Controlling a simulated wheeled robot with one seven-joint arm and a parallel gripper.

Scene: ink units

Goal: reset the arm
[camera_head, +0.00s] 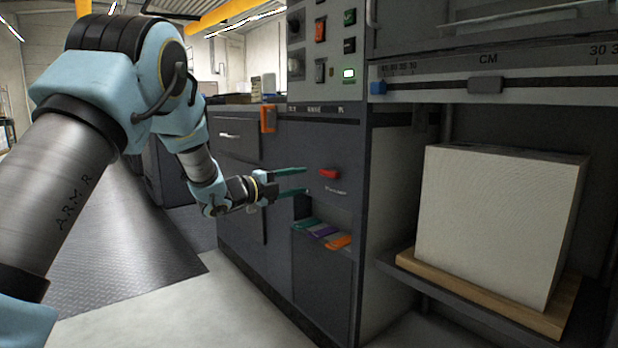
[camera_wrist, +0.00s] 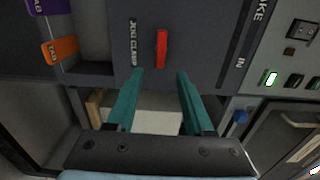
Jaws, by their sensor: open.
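My arm reaches in from the left in the head view, bent at the elbow. My gripper (camera_head: 306,181) is open, with its two green fingers apart and nothing between them. It points at the dark front of the machine, near a red lever (camera_head: 329,174). In the wrist view my gripper (camera_wrist: 159,75) shows both fingers spread, and the red lever (camera_wrist: 162,48) lies just beyond and between the fingertips. I cannot tell whether the fingers touch the panel.
Green, purple and orange tabs (camera_head: 322,231) sit in a slot below the lever. An orange tab (camera_head: 268,118) hangs at the counter edge. A paper stack (camera_head: 498,215) stands on a wooden board (camera_head: 480,293) at right. Open floor (camera_head: 190,310) lies in front of the machine.

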